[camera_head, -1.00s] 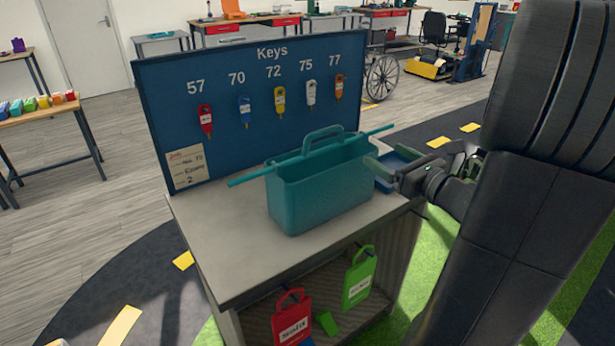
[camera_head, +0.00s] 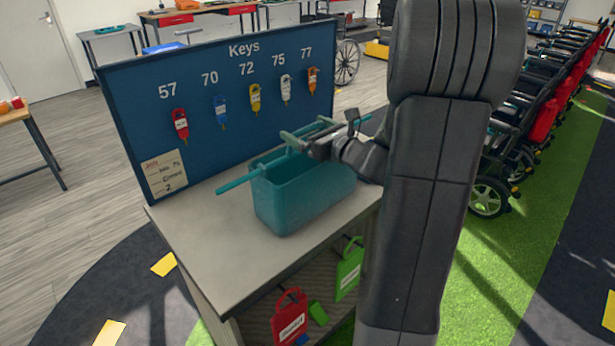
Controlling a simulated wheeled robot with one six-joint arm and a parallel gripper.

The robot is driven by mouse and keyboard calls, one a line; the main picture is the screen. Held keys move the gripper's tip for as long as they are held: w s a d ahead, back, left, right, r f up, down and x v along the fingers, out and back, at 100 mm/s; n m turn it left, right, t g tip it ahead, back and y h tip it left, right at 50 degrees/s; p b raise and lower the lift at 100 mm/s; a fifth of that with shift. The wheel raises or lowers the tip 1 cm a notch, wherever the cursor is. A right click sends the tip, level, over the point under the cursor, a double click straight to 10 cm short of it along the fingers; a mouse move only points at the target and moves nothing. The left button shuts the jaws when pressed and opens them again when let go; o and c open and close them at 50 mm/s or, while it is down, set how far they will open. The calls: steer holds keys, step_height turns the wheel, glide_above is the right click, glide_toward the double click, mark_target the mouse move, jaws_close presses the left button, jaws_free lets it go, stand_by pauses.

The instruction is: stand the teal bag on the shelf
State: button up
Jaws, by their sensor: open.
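The teal bag (camera_head: 290,200), a stiff open-topped box shape with a long teal bar across its top, stands upright on the grey top of the key stand (camera_head: 220,250). My gripper (camera_head: 302,137) is open at the bag's top, over its raised handle. My gripper partly hides the handle, so I cannot tell whether it is between the fingers. The shelf (camera_head: 262,312) under the top is partly in view.
A blue key board (camera_head: 135,125) with several hanging keys rises behind the bag. The front left of the top is clear. Scooters (camera_head: 525,130) line the right.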

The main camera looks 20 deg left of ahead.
steer(key=shift+c, duration=0.2)
steer(key=c, duration=1.1)
steer(key=shift+a+r, duration=0.1)
steer(key=shift+c, duration=0.7)
